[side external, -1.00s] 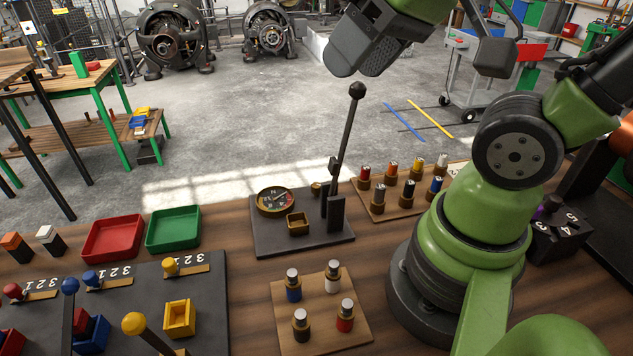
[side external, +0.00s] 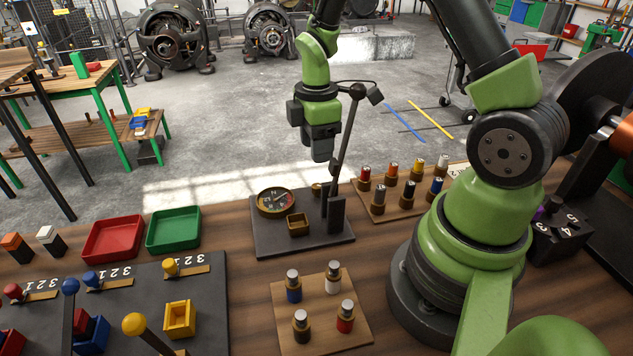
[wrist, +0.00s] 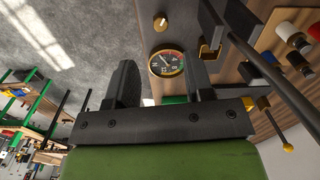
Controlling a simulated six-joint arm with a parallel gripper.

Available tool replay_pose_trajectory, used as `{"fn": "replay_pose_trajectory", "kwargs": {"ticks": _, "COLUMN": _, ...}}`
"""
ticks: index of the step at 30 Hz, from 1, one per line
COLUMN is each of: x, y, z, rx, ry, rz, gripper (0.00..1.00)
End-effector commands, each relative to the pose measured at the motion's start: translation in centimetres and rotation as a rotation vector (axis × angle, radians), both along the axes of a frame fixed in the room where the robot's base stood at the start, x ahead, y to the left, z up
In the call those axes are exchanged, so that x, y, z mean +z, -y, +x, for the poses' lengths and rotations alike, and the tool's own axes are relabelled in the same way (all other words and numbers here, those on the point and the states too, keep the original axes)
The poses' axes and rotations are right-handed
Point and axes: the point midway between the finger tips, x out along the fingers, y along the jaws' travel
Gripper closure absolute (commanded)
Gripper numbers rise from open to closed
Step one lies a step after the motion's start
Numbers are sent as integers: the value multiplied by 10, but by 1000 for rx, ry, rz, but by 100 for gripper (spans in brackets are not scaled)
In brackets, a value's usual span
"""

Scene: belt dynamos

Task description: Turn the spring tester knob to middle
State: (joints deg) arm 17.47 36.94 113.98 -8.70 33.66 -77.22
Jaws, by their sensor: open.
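The spring tester (side external: 265,238) is a dark plate on the wooden bench. It carries a round dial gauge (side external: 276,201), a small brass box (side external: 298,223) and a tall black lever (side external: 345,145) with a ball top, leaning slightly right. The small brass knob (side external: 317,188) sits at the plate's back, beside the lever. In the wrist view the knob (wrist: 160,22) is beyond the fingertips and the gauge (wrist: 167,62) shows between the fingers. My gripper (side external: 321,157) points down above the knob, open and empty, apart from it and close left of the lever. Its fingers (wrist: 162,65) are spread. The knob's setting is too small to tell.
A board of capped cylinders (side external: 378,213) stands right of the tester, another (side external: 277,318) in front. Red (side external: 113,256) and green (side external: 150,244) trays lie left. A dark panel with coloured levers (side external: 222,318) is front left. The lever is a close obstacle.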

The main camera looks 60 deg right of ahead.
Motion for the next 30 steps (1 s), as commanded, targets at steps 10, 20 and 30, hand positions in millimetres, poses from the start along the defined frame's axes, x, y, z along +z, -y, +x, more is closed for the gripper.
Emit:
{"fn": "replay_pose_trajectory", "kwargs": {"ticks": 10, "x": -62, "y": 0, "z": -1, "rx": -3, "ry": -6, "rz": 1, "gripper": 52}}
{"fn": "replay_pose_trajectory", "kwargs": {"ticks": 20, "x": -91, "y": 0, "z": -1, "rx": -5, "ry": -1, "rz": -1, "gripper": 52}}
{"fn": "replay_pose_trajectory", "kwargs": {"ticks": 30, "x": -92, "y": 0, "z": 0, "rx": -5, "ry": 0, "rz": -1, "gripper": 73}}
